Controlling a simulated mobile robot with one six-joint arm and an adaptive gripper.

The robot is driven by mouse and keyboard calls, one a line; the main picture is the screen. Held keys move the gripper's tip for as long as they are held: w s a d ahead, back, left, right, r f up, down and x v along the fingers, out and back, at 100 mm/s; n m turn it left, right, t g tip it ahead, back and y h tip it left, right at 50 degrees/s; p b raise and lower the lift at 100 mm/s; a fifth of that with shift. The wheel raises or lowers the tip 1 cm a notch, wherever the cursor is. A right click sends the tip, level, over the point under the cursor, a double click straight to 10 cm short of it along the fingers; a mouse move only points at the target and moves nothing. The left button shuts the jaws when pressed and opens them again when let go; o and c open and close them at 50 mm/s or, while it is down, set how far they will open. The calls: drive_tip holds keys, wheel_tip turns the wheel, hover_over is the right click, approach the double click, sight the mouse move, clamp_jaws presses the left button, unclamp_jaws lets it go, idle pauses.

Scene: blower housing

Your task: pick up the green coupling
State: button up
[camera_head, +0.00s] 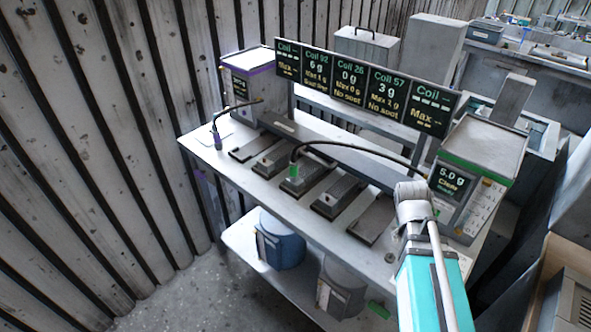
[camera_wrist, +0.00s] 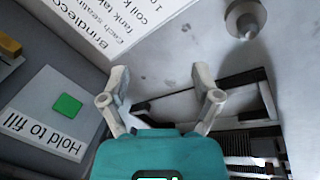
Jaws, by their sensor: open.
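The green coupling (camera_head: 294,171) is a small green piece at the end of a black hose (camera_head: 350,150). It stands at the middle dark block on the bench; I cannot tell whether it is attached there. The hose arcs right toward the green-striped machine (camera_head: 485,150). My gripper (camera_wrist: 160,82) is open and empty in the wrist view, its two grey fingers spread apart. In the head view my arm is at the bench's right end, by the green-striped machine, well right of the coupling. The coupling does not show in the wrist view.
A purple-striped machine (camera_head: 248,88) with a purple-ended hose (camera_head: 217,138) is at the left. A row of coil displays (camera_head: 362,84) stands behind the blocks. The wrist view shows a green button (camera_wrist: 67,106) labelled "Hold to fill", a printed sheet (camera_wrist: 120,22) and a grey knob (camera_wrist: 245,18).

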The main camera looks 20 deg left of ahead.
drive_tip(key=w+a+n+t, duration=0.1)
drive_tip(key=a+n, duration=0.1)
drive_tip(key=a, duration=0.1)
drive_tip(key=w+a+r+n+t+h, duration=0.1)
drive_tip(key=a+n, duration=0.2)
drive_tip(key=w+a+r+n, duration=0.1)
drive_tip(key=a+n, duration=0.2)
drive_tip(key=shift+a+r+t+h, duration=0.15)
drive_tip(key=shift+a+t+h, duration=0.15)
drive_tip(key=shift+a+t, duration=0.1)
drive_tip(key=a+r+n+t, duration=0.1)
drive_tip(key=a+n, duration=0.1)
drive_tip(key=a, duration=0.1)
drive_tip(key=a+n+t, duration=0.1)
drive_tip(key=a+n, duration=0.1)
drive_tip(key=a, duration=0.1)
drive_tip(key=a+r+n+t, duration=0.1)
drive_tip(key=a+n, duration=0.2)
drive_tip(key=shift+w+a+r, duration=0.2)
drive_tip(key=shift+w+r, duration=0.05)
drive_tip(key=shift+r, duration=0.05)
drive_tip(key=s+a+r+n+t, duration=0.25)
drive_tip(key=a+n, duration=0.45)
drive_tip(key=a, duration=0.4)
drive_tip(key=n+t+y, duration=0.3)
drive_tip(key=n, duration=0.4)
approach(292, 168)
drive_tip(key=v, duration=0.2)
drive_tip(key=shift+s+a+r, duration=0.15)
drive_tip(key=shift+a, duration=0.15)
